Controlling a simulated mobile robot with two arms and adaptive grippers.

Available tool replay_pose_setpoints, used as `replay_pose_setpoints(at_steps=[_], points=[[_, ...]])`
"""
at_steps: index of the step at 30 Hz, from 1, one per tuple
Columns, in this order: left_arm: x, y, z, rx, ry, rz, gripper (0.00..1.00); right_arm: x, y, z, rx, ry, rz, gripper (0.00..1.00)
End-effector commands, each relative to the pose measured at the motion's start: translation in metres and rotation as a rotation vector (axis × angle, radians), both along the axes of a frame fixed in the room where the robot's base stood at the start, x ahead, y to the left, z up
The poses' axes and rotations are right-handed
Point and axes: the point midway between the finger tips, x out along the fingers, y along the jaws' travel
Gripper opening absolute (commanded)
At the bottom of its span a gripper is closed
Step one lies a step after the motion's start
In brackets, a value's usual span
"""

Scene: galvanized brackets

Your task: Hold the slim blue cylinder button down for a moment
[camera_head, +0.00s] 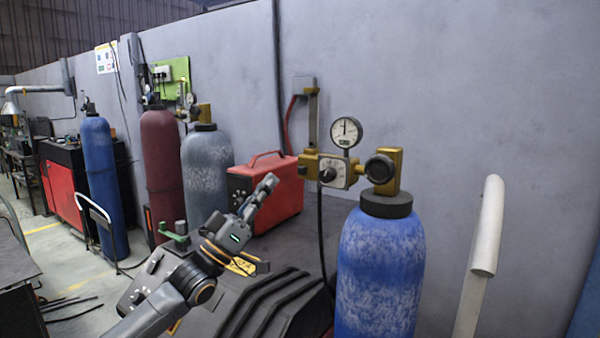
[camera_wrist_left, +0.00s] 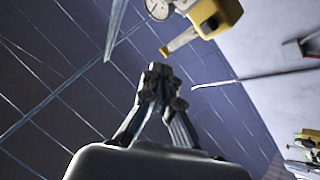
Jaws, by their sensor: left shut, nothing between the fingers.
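The slim blue cylinder (camera_head: 104,180) stands upright at the far left, beside a dark red cylinder (camera_head: 163,175). A small dark valve fitting (camera_head: 89,106) sits on its top; I cannot make out a button there. My left gripper (camera_head: 268,185) is shut and empty, raised and pointing up to the right. In the head view it overlaps the red case, well apart from the slim blue cylinder. In the left wrist view its closed fingers (camera_wrist_left: 158,75) point up the picture, touching nothing visible. My right gripper is in neither view.
A wider blue cylinder (camera_head: 380,270) with a brass regulator (camera_head: 345,172) and gauge stands at the near right. A grey cylinder (camera_head: 206,165), the red case (camera_head: 283,205) and a dark ribbed machine (camera_head: 270,300) are nearby. A pale curved handle (camera_head: 487,230) rises at right.

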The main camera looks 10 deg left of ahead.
Motion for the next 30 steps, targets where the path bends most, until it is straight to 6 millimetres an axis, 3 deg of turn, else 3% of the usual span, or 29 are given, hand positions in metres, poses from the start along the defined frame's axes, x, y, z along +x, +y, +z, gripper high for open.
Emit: replay_pose_setpoints(at_steps=[9, 15, 30], points=[[0.043, -0.017, 0.001, 0.002, -0.001, -0.001, 0.00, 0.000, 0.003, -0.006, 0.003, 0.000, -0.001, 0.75], [0.060, -0.023, 0.000, 0.000, -0.001, -0.001, 0.00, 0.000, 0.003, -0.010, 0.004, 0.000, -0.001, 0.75], [0.066, -0.025, 0.000, 0.000, 0.001, -0.001, 0.00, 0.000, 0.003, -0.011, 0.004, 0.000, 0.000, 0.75]])
